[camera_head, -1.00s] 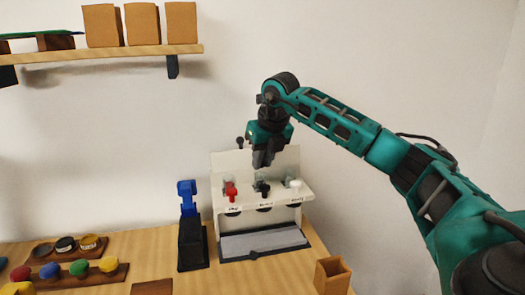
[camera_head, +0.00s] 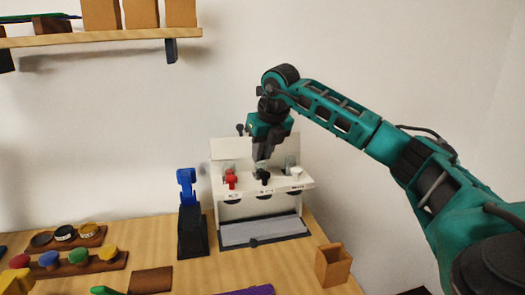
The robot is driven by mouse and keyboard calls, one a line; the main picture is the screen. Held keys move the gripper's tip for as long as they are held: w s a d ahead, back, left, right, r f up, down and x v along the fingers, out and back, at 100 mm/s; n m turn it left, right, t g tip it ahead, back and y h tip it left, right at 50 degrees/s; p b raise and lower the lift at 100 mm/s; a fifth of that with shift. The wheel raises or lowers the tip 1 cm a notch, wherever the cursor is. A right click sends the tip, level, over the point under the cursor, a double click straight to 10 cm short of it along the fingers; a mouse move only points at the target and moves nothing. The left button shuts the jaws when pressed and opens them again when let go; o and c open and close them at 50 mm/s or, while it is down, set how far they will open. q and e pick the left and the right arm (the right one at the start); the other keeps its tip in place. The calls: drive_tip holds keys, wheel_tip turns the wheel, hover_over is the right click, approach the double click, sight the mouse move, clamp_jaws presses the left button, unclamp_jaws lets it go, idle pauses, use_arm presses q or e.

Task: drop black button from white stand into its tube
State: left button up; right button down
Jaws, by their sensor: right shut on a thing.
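The white stand (camera_head: 306,180) stands at the back of the wooden table. Red, black and white knobs show along its front ledge, with clear tubes partly visible behind them. My right gripper (camera_head: 262,154) points down just above the middle of the ledge, behind the black knob (camera_head: 262,176). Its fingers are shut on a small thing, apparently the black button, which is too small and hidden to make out. The middle tube below the fingers is mostly hidden. My left gripper is not in view.
A blue-topped black device (camera_head: 192,237) stands close left of the stand. A grey pad (camera_head: 262,232) lies at its foot. An open wooden box (camera_head: 333,265) is at the right. A tray (camera_head: 80,268) with coloured knobs is at the left. A shelf (camera_head: 100,38) hangs above.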

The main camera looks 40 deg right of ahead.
drive_tip(key=shift+f, duration=0.15)
drive_tip(key=c, duration=1.2)
unclamp_jaws()
drive_tip(key=shift+o, duration=1.2)
drive_tip(key=shift+s+r, duration=0.2)
drive_tip(key=shift+r, duration=0.35)
drive_tip(key=v, duration=1.1)
drive_tip(key=shift+s+r+p, duration=0.2)
drive_tip(key=shift+r+p, duration=0.15)
drive_tip(key=shift+r, duration=0.05)
